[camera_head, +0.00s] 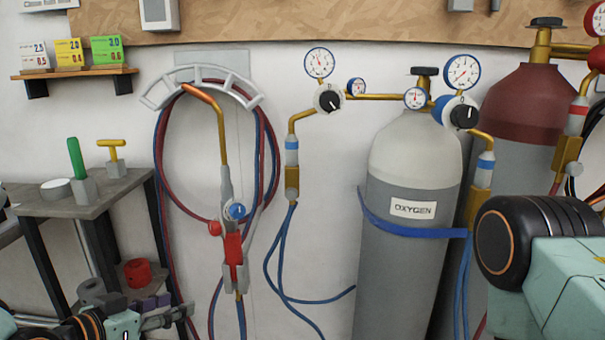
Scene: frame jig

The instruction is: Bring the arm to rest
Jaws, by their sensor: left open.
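My left gripper (176,307) is low at the left of the head view, its fingers pointing right. It is open, with nothing seen between the fingers. It appears in front of the wall, below and right of a small side table (72,208). Part of my left arm shows at the bottom left corner. A mint-green and black part of my right arm fills the lower right. My right gripper is outside the picture.
A grey oxygen cylinder (405,270) with a blue strap stands right of centre, a maroon-topped cylinder (518,105) behind it. A torch (232,245) and looped hoses (160,190) hang from a wall bracket (200,72). A red object (138,273) sits below the tabletop.

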